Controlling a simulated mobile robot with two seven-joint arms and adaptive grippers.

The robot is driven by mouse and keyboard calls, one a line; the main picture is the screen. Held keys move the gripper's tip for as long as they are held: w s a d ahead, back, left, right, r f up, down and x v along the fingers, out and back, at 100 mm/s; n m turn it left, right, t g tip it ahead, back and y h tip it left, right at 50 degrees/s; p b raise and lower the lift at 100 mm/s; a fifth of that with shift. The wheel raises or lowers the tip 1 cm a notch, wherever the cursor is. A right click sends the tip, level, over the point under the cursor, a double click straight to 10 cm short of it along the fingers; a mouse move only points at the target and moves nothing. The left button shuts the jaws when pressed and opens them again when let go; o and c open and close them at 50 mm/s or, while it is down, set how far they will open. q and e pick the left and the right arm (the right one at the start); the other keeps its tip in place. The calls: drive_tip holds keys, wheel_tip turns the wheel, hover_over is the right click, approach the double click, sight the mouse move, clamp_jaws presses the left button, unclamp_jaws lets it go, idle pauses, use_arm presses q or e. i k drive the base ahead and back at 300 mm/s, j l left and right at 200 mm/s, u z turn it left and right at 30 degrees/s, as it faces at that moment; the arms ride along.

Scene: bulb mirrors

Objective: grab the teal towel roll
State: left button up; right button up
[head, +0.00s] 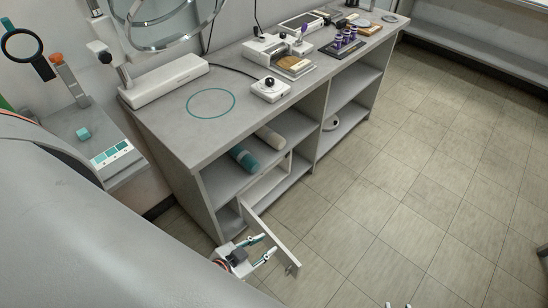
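The teal towel roll (245,158) lies on its side on the upper shelf of the grey cabinet (196,158), near the open front at the left. A beige roll (270,137) lies to its right. My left gripper (269,245) is low in front of the cabinet, below and apart from the teal roll. My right gripper (398,305) shows only as two separated fingertips at the bottom edge, far from the roll.
A pale door panel (273,239) stands open from the lower compartment, sticking out into the room. A teal ring (211,103), a white switch box (270,89) and a round mirror stand (165,80) are on the countertop.

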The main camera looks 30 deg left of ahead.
sight(242, 156)
drive_tip(key=i+l+z, duration=0.6)
drive_tip(key=i+l, duration=0.15)
drive_tip(key=i+u, duration=0.25)
drive_tip(key=i, duration=0.2)
drive_tip(key=i+l+u, duration=0.2)
drive_tip(key=i, duration=0.2)
drive_tip(key=i+l+u, duration=0.25)
drive_tip(key=i, duration=0.15)
drive_tip(key=i+u, duration=0.2)
drive_tip(key=u, duration=0.25)
drive_tip(key=i+l+u, duration=0.1)
drive_tip(key=u, duration=0.4)
drive_tip(key=i+l+u, duration=0.2)
drive_tip(key=u, duration=0.25)
drive_tip(key=i+l+u, duration=0.1)
drive_tip(key=u, duration=0.35)
drive_tip(key=i+l+u, duration=0.2)
drive_tip(key=u, duration=0.2)
drive_tip(key=i+l+u, duration=0.2)
drive_tip(key=u, duration=0.25)
drive_tip(key=i+l+u, duration=0.15)
drive_tip(key=l+u, duration=0.25)
